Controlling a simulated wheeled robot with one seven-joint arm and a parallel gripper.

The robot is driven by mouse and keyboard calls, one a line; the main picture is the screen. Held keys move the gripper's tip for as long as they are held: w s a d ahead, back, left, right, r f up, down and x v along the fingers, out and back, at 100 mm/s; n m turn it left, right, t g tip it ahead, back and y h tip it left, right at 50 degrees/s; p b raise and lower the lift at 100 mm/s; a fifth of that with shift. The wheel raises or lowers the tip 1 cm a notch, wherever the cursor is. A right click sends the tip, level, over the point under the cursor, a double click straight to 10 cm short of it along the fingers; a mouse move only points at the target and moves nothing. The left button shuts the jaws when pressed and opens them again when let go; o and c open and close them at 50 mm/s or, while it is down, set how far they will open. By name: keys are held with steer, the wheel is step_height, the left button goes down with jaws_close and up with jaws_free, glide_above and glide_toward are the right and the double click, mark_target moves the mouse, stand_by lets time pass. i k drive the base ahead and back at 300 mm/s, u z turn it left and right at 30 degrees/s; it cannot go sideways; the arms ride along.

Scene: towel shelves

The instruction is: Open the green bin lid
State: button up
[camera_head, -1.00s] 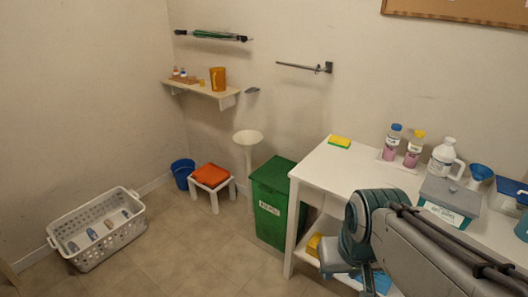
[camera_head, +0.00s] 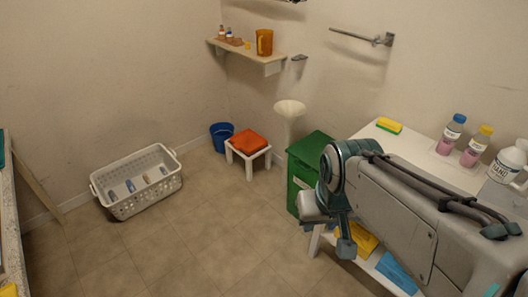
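The green bin (camera_head: 299,165) stands on the floor against the back wall, just left of the white table. Its flat green lid (camera_head: 312,146) looks shut. My arm crosses in front of the bin's right part and hides most of its front and label. My gripper (camera_head: 346,250) hangs at the end of the arm, pointing down, in front of the bin and the table's left end. It is apart from the lid as far as I can see. Its fingers are too small and too much covered to tell open from shut.
A white table (camera_head: 385,137) with a sponge (camera_head: 389,125) and bottles (camera_head: 452,133) stands right of the bin. Left are a pale stand (camera_head: 289,112), a stool with orange cloth (camera_head: 248,142), a blue bucket (camera_head: 221,136) and a white basket (camera_head: 136,180). The floor in front is clear.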

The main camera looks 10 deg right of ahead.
mark_target(309, 150)
steer(key=u, duration=0.7)
steer(key=i, duration=0.85)
steer(key=z, duration=1.3)
